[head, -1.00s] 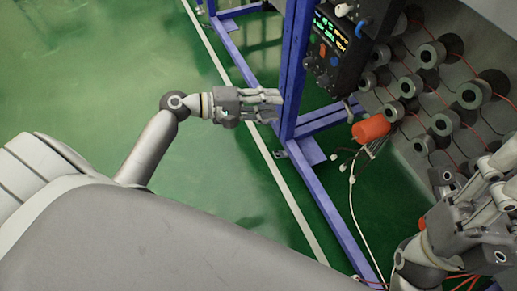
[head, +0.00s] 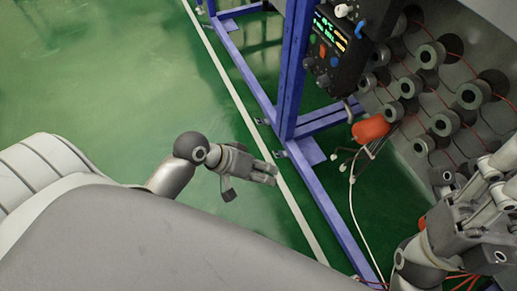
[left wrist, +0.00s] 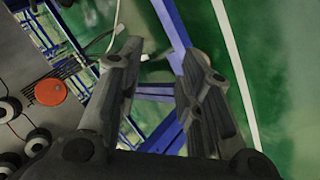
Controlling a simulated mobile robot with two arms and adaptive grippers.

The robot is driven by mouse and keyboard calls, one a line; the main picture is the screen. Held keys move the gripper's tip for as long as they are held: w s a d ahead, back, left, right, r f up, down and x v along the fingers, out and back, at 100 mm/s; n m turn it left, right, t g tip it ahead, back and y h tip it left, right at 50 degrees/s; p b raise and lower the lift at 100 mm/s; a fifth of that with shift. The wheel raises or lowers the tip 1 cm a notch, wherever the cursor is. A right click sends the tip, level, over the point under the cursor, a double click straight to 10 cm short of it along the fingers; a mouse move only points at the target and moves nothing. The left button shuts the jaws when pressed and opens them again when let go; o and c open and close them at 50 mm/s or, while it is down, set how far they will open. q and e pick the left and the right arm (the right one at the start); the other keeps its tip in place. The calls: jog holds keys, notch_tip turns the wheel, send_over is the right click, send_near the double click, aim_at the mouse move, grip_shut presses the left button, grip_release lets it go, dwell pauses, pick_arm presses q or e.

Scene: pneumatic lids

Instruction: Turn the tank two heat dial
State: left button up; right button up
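The control panel (head: 343,38) is a dark box with a lit display at the top of the head view, behind a blue post. Dark knobs show on its front, one at the upper left (head: 309,63) and one lower (head: 323,80). I cannot read which one is the tank two heat dial. My left gripper (head: 268,173) is empty, over the green floor below and left of the panel, well apart from it. In the left wrist view its two fingers (left wrist: 163,65) stand apart. My right gripper (head: 488,195) is at the right edge; its fingertips are unclear.
A blue frame (head: 297,75) stands between my left gripper and the panel. An orange cylinder (head: 371,128) with loose cables is below the panel, also visible in the left wrist view (left wrist: 49,92). Several round grey fittings line the plate at right. Floor at left is clear.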

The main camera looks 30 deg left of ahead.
pick_arm(q)
jog(key=shift+s+a+f+m+y, duration=0.1)
jog(key=shift+s+f+m+y, duration=0.15)
jog(key=shift+s, duration=0.15)
jog(key=shift+s+a+f+m+y, duration=0.1)
jog(key=shift+s+f+m+y, duration=0.05)
jog(key=shift+s+y, duration=0.15)
